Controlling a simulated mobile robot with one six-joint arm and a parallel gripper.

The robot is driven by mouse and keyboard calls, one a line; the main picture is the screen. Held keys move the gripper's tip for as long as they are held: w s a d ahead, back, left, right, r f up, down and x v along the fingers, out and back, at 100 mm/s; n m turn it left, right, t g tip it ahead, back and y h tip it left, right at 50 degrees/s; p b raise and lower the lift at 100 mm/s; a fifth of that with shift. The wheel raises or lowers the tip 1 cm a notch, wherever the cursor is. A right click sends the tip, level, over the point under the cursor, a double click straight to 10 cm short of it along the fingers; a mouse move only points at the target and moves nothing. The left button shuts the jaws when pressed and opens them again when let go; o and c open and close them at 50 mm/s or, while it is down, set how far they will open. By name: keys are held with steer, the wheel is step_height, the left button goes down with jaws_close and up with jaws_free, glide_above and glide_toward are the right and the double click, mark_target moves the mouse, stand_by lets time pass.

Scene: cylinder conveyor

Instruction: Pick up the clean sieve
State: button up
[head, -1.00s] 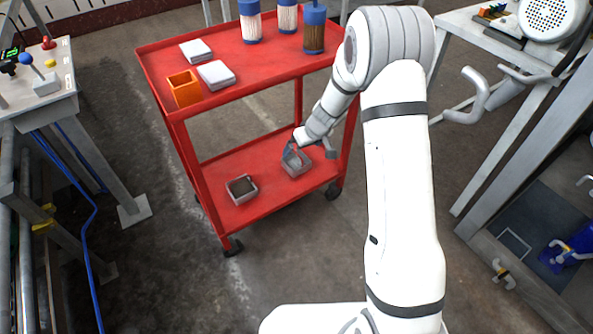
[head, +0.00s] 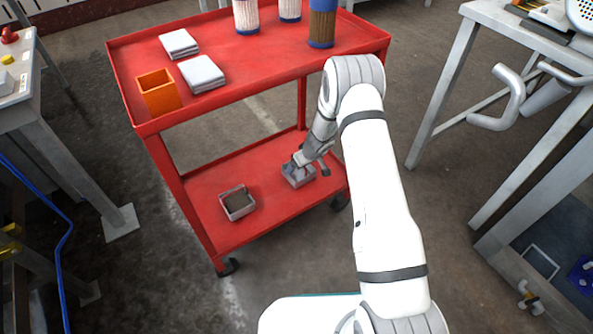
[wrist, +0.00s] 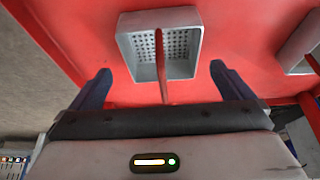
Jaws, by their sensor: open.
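The clean sieve (wrist: 185,48) is a small grey square tray with a perforated, empty-looking bottom. It stands on the lower shelf of the red cart and shows partly hidden under my gripper in the head view (head: 299,178). A thin dark red bar (wrist: 160,60) runs across it toward my gripper in the wrist view. My gripper (wrist: 160,72) is open, its two dark blue fingers apart on either side of the bar and just short of the sieve. In the head view my gripper (head: 303,163) is close above the sieve; contact cannot be told.
A second sieve (head: 237,203), with a dark inside, stands to the left on the lower shelf (head: 265,226). The cart's upper shelf (head: 255,68) hangs above, holding an orange box (head: 159,92), grey-white blocks (head: 203,74) and several cylinders. Cart posts stand near my arm.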

glide_above(300, 175)
step_height(300, 175, down, 5)
steer(key=shift+s+a+r, duration=0.1)
steer(key=shift+r, duration=0.05)
steer(key=c, duration=0.8)
